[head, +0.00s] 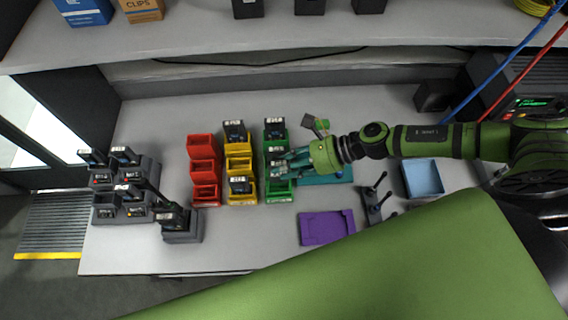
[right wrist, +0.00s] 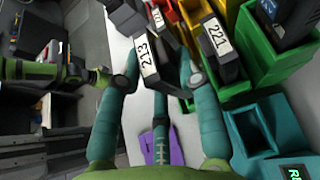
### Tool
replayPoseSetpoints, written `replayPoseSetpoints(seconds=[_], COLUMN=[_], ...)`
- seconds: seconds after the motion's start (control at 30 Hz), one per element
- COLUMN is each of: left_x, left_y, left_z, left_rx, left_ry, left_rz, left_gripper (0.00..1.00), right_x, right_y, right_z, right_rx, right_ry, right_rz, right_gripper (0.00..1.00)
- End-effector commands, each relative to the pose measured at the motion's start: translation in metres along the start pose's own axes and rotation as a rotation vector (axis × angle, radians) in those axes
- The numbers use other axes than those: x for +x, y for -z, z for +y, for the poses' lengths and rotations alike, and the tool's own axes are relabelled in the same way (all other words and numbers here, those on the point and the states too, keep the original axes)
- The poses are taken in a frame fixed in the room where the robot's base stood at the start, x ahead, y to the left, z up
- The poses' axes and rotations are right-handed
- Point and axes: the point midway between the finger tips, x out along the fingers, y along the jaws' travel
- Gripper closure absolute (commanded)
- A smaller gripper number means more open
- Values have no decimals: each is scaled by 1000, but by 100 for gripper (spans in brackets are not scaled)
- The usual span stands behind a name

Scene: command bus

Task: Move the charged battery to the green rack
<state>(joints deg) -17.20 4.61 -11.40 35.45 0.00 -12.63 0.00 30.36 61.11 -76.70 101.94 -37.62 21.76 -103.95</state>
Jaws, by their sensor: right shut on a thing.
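The green rack (head: 279,190) stands in the middle of the table, right of the yellow rack, with dark batteries (head: 274,128) in its far part. My right gripper (head: 284,160) is at the green rack's right side, partly hiding its middle. In the right wrist view its teal fingers (right wrist: 160,85) are shut on a dark battery (right wrist: 146,57) with a white label reading 213. Another battery (right wrist: 217,40), labelled 221, is close beside it. I cannot tell whether the held battery touches the rack. My left gripper cannot be made out.
Red (head: 204,169) and yellow (head: 240,165) racks stand left of the green one. Grey chargers (head: 106,214) with batteries fill the left end. A purple tray (head: 327,228), a teal device (head: 325,178), a dark stand (head: 373,205) and a blue bin (head: 424,179) are to the right.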

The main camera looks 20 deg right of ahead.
Motion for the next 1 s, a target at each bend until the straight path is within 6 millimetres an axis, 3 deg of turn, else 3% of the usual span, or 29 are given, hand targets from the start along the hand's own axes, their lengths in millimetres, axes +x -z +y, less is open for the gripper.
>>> replayPoseSetpoints(seconds=[0.13, 0.43, 1.0], left_x=[8, 19, 41], left_y=[2, -1, -3], left_z=[13, 0, 0], left_rx=[-1, 3, 0], left_ry=[-16, 0, 1], left_rz=[4, 2, 3], left_gripper=[60, 60, 60], right_x=[5, 11, 24], right_y=[7, 19, 41], right_z=[0, 0, 0], right_rx=[-1, -1, 1], right_ry=[0, 1, 0], right_rz=[-3, -2, -2], right_gripper=[100, 100, 100])
